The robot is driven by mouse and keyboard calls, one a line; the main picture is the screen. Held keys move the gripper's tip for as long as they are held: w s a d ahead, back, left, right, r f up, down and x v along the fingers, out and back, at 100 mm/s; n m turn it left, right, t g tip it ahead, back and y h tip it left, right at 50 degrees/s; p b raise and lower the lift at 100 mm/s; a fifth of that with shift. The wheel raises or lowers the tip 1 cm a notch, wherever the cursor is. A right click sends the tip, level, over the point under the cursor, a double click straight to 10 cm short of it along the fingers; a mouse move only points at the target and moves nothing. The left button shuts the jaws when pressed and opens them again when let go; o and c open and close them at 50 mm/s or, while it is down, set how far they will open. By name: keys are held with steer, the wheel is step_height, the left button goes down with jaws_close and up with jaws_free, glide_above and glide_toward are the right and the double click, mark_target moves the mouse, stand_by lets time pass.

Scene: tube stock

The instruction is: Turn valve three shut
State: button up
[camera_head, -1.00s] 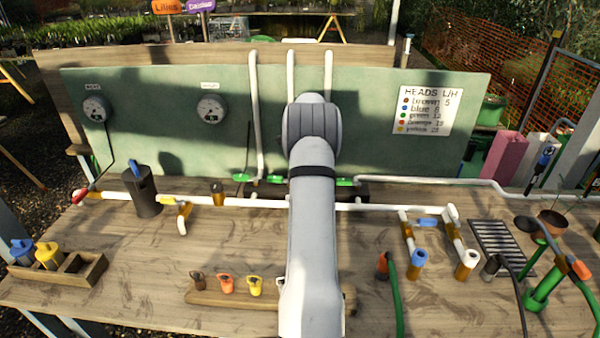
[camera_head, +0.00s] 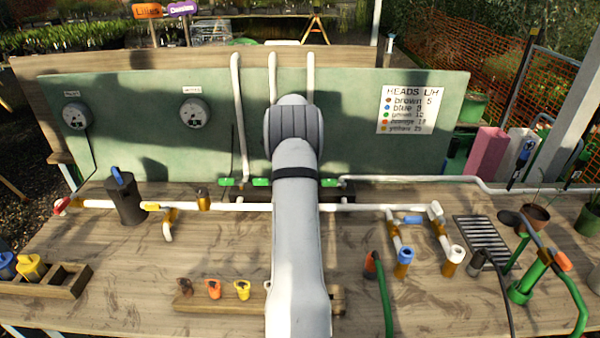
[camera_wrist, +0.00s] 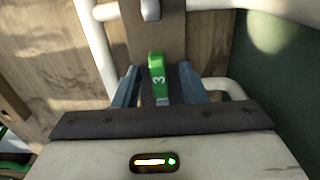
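The green valve handle marked 3 (camera_wrist: 157,75) shows in the wrist view, between the two blue-grey fingers of my gripper (camera_wrist: 157,88). The fingers are apart, one on each side of the handle, with a gap visible on both sides. In the head view my arm hides my gripper and part of the valve row. Green handles show left of my arm (camera_head: 261,182) and just right of it (camera_head: 331,182); their numbers cannot be read there.
White pipes (camera_head: 237,110) rise along the green back panel (camera_head: 135,110). Two gauges (camera_head: 194,113) and a flow-rate sign (camera_head: 408,109) hang on it. A dark canister (camera_head: 125,204) stands left. A wooden rack with coloured caps (camera_head: 195,303) lies in front.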

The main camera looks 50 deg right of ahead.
step_height(320, 180, up, 8)
steer(key=shift+f+b, duration=0.1)
steer(key=shift+b, duration=0.55)
steer(key=s+a+r+n, duration=0.1)
steer(key=a+r+n, duration=0.3)
steer(key=a, duration=0.5)
steer(key=s+a+r+n+t, duration=0.1)
steer(key=a+r+n, duration=0.35)
steer(key=a, duration=0.55)
steer(key=s+a+r+n, duration=0.1)
steer(key=a+r+n, duration=0.3)
steer(key=a, duration=0.5)
steer(key=s+a+f+n+t, duration=0.1)
steer(key=s+a+f+n, duration=0.1)
steer(key=s+a+n, duration=0.5)
steer(key=s+a+f+n+t, duration=0.1)
steer(key=s+a+f+n, duration=0.2)
steer(key=s+a+n, duration=0.5)
steer(key=s+a, duration=0.4)
steer(key=s, duration=0.1)
steer(key=shift+a, duration=0.25)
